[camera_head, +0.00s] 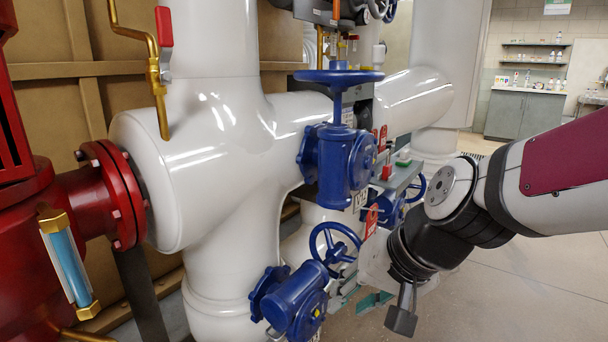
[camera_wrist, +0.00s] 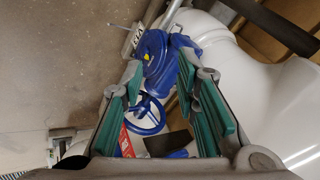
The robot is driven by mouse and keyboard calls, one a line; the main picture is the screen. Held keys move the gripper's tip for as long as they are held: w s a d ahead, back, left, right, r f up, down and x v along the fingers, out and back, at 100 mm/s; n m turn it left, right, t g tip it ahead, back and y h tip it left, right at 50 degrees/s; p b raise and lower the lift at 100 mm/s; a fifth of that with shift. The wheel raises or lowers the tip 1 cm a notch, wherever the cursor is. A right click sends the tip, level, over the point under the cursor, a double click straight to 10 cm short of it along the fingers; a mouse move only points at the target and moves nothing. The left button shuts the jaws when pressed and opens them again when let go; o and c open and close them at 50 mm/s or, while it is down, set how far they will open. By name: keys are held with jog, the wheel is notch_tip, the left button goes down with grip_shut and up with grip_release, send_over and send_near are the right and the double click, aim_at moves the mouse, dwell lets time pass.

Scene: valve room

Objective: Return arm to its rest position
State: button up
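My arm reaches in from the right in the head view. My gripper (camera_head: 362,292) is low, just right of the lower blue valve (camera_head: 300,298), and mostly hidden behind my own wrist. In the wrist view my gripper's (camera_wrist: 168,68) two green-padded fingers stand wide apart with nothing gripped. Beyond and between them are a blue valve body (camera_wrist: 157,60) with a yellow mark and a blue handwheel (camera_wrist: 146,114). I cannot tell whether a finger touches the valve.
White pipes (camera_head: 215,150) fill the middle, with an upper blue valve (camera_head: 342,155) and red tags (camera_head: 371,222). Red pipework (camera_head: 95,200) stands at left. Open floor (camera_head: 500,290) lies at right, with a grey cabinet (camera_head: 523,115) far back.

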jog(key=s+d+r+g+h, duration=0.1)
jog(key=s+d, duration=0.3)
jog(key=s, duration=0.4)
jog(key=s+d+r+n+g+h, duration=0.15)
jog(key=s+d, duration=0.25)
jog(key=s, duration=0.4)
jog(key=s+d+g+h, duration=0.2)
jog(key=s+d, duration=0.2)
jog(key=s, duration=0.4)
notch_tip(320, 180, up, 36)
jog(key=t+p, duration=0.4)
jog(key=p, duration=3.1)
jog(key=shift+w, duration=0.35)
